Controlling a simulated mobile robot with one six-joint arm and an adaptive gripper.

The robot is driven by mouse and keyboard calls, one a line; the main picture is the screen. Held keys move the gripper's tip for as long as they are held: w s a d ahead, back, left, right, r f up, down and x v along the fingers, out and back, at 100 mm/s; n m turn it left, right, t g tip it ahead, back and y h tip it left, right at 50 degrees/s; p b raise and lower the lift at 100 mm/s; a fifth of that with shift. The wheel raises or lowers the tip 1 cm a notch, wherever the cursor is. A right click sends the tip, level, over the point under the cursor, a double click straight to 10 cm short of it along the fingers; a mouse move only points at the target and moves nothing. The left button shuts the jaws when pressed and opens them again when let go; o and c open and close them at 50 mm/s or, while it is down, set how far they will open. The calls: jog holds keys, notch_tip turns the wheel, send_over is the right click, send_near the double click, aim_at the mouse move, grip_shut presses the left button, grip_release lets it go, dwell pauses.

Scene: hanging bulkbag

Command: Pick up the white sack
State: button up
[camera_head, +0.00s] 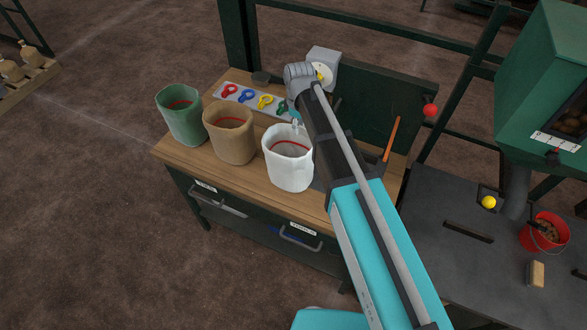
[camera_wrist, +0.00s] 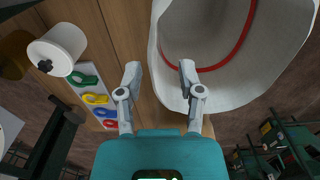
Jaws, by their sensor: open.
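The white sack (camera_head: 288,172) stands open and upright on the wooden bench top, at the right end of a row of three sacks. A red line runs round its inside. It also fills the upper right of the wrist view (camera_wrist: 235,78). My gripper (camera_wrist: 160,72) is open, with its fingers apart. In the wrist view one finger shows over the sack's open mouth and the other over the wood, with the near rim between them. In the head view my gripper (camera_head: 297,125) is at the sack's back rim, partly hidden by my arm.
A tan sack (camera_head: 230,135) stands just left of the white one, with a green sack (camera_head: 182,118) beyond. A strip of coloured clips (camera_head: 249,97) lies behind. A green panel (camera_head: 385,107) backs the bench. A dark table (camera_head: 465,270) with a red bucket (camera_head: 543,232) is at right.

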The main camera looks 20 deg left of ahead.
jog(key=shift+f+b, duration=1.8)
jog(key=shift+f, duration=0.25)
grip_shut()
